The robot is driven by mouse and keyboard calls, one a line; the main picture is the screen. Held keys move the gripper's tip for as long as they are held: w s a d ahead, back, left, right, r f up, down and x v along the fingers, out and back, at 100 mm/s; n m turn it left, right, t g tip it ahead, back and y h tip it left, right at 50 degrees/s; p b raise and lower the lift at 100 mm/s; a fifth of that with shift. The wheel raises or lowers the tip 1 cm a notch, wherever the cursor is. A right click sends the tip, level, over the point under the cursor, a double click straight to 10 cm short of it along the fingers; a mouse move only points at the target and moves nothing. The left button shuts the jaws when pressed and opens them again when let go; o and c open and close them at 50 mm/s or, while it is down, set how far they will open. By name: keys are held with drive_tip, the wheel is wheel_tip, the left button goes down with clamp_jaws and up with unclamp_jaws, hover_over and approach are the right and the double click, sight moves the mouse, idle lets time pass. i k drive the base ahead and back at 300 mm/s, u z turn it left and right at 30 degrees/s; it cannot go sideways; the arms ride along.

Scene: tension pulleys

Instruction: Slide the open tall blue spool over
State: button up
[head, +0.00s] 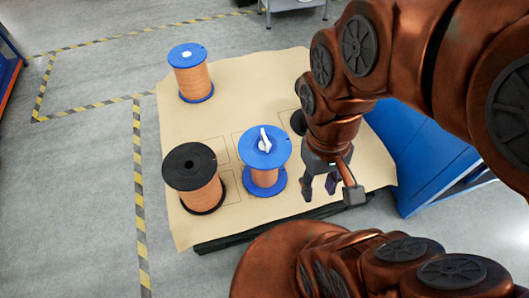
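Two blue-flanged spools wound with copper-orange wire stand upright on a tan sheet. One blue spool (194,82) is at the back left, with a small white spot at the centre of its top. The other blue spool (265,178) is near the middle front, with a white upright piece (265,140) on its top. I cannot tell for sure which one is the open tall one. My gripper (319,194) points down just right of the middle blue spool, apart from it. Its fingers are spread and nothing shows between them.
A black-flanged spool (195,192) stands left of the middle blue spool. Another dark spool (298,122) is mostly hidden behind my arm. The tan sheet (245,92) has outlined squares and clear room at the back. A blue cabinet (420,160) stands at the right.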

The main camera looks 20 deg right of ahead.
sight(263, 173)
drive_tip(key=z, duration=1.2)
drive_tip(key=k, duration=1.5)
drive_tip(key=u, duration=1.85)
